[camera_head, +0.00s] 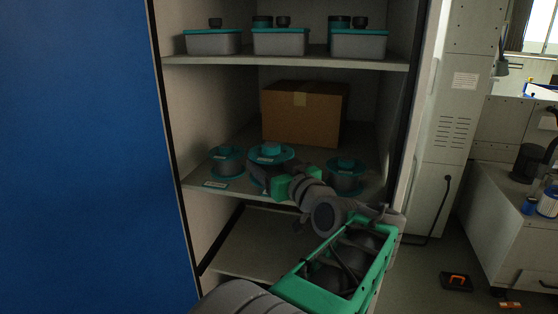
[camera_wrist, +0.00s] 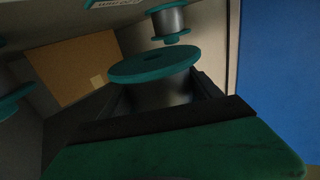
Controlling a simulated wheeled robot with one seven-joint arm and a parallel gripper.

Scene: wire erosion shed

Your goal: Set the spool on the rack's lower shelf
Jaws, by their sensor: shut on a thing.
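The spool (camera_head: 270,154) has teal flanges and a grey winding. My gripper (camera_head: 264,174) is shut on it. In the wrist view, the spool's broad teal flange (camera_wrist: 155,66) faces me, with its grey body between the fingers (camera_wrist: 160,95). It is upright over the front of the rack's middle shelf (camera_head: 190,204), between two similar spools. I cannot tell whether its base touches the shelf, because my gripper and wrist hide it. A bare shelf (camera_head: 245,250) of the rack lies below.
Similar spools stand left (camera_head: 228,161) and right (camera_head: 346,178) of the held one. A cardboard box (camera_head: 303,115) stands behind. Lidded bins (camera_head: 280,42) stand on the top shelf (camera_head: 290,62). A blue panel (camera_head: 80,150) flanks the rack's left side. The bare shelf below has free room.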

